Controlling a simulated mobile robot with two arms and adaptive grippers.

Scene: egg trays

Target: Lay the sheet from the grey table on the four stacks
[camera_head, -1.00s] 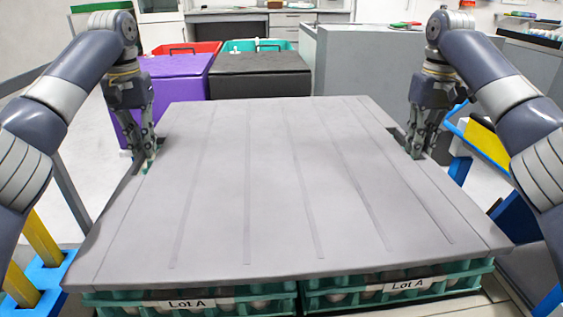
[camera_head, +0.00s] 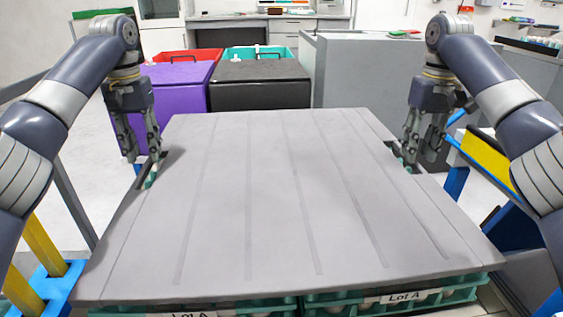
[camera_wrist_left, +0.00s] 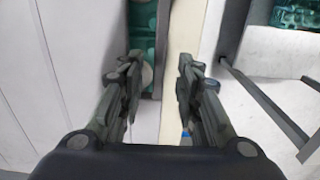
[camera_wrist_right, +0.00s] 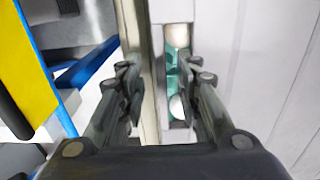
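The grey sheet (camera_head: 280,200) lies over teal egg-tray stacks. Two front stacks show under its near edge, the left one (camera_head: 240,306) and the right one (camera_head: 452,291); the rear stacks are hidden by the sheet. My left gripper (camera_head: 146,160) is open at the slot in the sheet's left side. In the left wrist view (camera_wrist_left: 158,75) its fingers are apart, with the rim strip between them. My right gripper (camera_head: 418,160) is open at the right slot. In the right wrist view (camera_wrist_right: 160,85) its fingers are apart, and teal tray and pale eggs show through the slot.
A purple box (camera_head: 178,90) and a black box (camera_head: 260,82) stand behind the sheet, with red and teal crates beyond. A grey block (camera_head: 365,70) stands at back right. Blue and yellow frame parts flank both sides near my arms.

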